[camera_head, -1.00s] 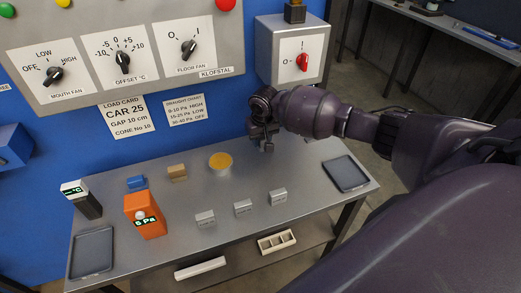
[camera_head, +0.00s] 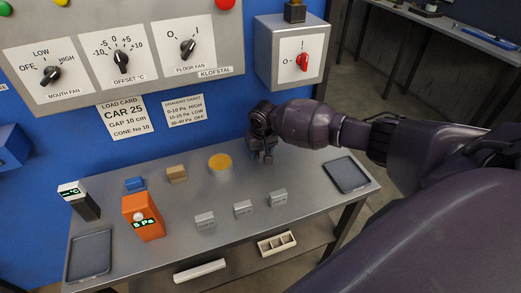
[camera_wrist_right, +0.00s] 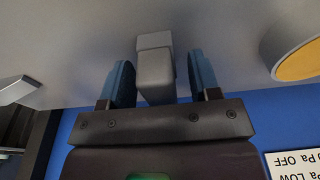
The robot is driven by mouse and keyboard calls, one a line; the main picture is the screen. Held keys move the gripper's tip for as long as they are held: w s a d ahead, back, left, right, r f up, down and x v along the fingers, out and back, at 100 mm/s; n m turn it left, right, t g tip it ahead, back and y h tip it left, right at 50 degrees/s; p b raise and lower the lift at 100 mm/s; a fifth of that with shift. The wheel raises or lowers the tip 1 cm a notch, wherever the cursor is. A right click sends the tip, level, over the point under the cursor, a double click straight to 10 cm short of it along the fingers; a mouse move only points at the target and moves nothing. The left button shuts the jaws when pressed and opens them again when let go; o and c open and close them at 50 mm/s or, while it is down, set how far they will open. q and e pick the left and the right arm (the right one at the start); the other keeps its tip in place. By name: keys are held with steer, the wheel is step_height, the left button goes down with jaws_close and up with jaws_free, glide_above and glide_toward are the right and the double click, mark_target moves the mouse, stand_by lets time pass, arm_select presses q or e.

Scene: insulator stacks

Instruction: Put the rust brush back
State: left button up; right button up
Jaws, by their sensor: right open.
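My right gripper (camera_head: 262,158) is low over the back of the steel table, right of the round tin. In the right wrist view its two blue fingers (camera_wrist_right: 160,78) are open, one on each side of a small grey block-like thing (camera_wrist_right: 155,72), with gaps showing. That grey thing is mostly hidden by the gripper in the head view. Nothing in view shows bristles, so I cannot tell whether it is the rust brush. My left gripper is not in view.
The steel table (camera_head: 170,225) holds a yellow-topped tin (camera_head: 220,163), a tan block (camera_head: 177,174), a blue block (camera_head: 136,183), an orange meter (camera_head: 143,217), several grey blocks (camera_head: 243,208), a left tray (camera_head: 89,254) and a right tray (camera_head: 346,174). A switch box (camera_head: 291,55) hangs behind.

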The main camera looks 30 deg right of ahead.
steer(key=shift+r, duration=0.15)
steer(key=shift+r, duration=0.35)
steer(key=r, duration=0.3)
steer(key=s+r+p, duration=0.1)
steer(key=r, duration=0.2)
steer(key=r+p, duration=0.1)
steer(key=r, duration=0.2)
steer(key=shift+s+a+r, duration=0.2)
steer(key=shift+s+r, duration=0.05)
steer(key=shift+r, duration=0.05)
steer(key=shift+s+r, duration=0.15)
steer(key=shift+r, duration=0.55)
